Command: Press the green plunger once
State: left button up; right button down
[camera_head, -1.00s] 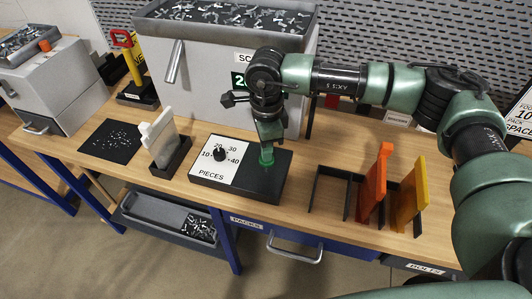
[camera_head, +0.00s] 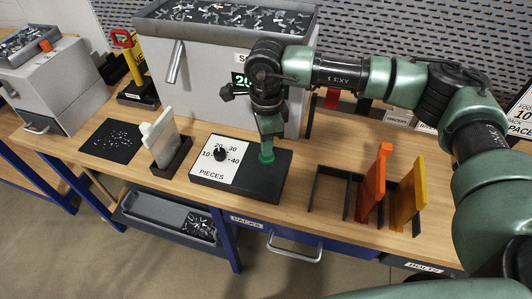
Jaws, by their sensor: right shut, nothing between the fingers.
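The green plunger (camera_head: 267,155) stands on the black right part of a control box (camera_head: 262,184) on the wooden bench. The box's white left part carries a black dial and the word PIECES. My right gripper (camera_head: 267,141) points down directly over the plunger, its fingers shut and empty. Its tip is at the plunger's top; I cannot tell whether they touch. The arm comes in from the right. My left gripper is not in view.
Behind the box stands a grey dispenser (camera_head: 205,75) with a tray of screws and a green display, partly hidden by my arm. A white paddle (camera_head: 161,138) stands left in a black holder. Orange (camera_head: 373,185) and yellow (camera_head: 407,195) plates stand in a rack at right.

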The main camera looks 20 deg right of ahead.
notch_tip(320, 180, up, 7)
jog(key=p, duration=0.2)
jog(key=shift+p, duration=0.3)
dwell(0.3)
